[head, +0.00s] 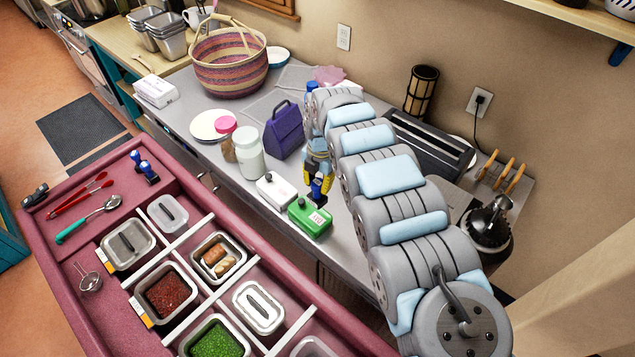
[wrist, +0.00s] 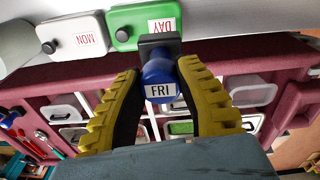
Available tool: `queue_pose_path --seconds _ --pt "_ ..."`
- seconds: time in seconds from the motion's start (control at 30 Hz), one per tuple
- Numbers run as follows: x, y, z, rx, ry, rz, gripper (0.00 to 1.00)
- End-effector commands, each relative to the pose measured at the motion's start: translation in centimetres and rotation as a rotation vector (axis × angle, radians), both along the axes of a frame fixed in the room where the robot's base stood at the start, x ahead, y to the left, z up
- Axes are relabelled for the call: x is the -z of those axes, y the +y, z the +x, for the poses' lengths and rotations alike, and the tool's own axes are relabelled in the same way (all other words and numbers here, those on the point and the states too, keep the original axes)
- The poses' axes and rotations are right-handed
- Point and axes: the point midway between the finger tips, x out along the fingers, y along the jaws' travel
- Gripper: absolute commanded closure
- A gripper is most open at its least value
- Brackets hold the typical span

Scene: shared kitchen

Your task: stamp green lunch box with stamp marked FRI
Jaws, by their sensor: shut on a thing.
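The green lunch box (head: 309,220) sits on the grey counter and has a white label with red letters. In the wrist view the green box (wrist: 124,29) shows at the top, its label upside down and seeming to read DAY. My gripper (head: 318,172) is shut on a blue stamp (head: 317,189) above the green box. In the wrist view the yellow fingers of my gripper (wrist: 160,68) pinch the stamp marked FRI (wrist: 160,91). Its black base (wrist: 158,43) overlaps the box's edge in the picture; I cannot tell whether they touch.
A white box (head: 276,191), labelled MON in the wrist view, stands beside the green one. A purple lunch bag (head: 284,132) and a white jar (head: 250,155) stand behind. Other blue stamps (head: 146,171) stand on the maroon food station (head: 75,262). A toaster (head: 430,148) is at the right.

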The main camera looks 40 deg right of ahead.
Motion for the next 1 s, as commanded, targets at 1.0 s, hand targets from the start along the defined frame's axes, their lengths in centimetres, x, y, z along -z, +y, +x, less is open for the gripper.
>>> queue_pose_path --seconds 1.0 --pt "8.0 0.1 0.0 0.000 0.002 0.002 1.00"
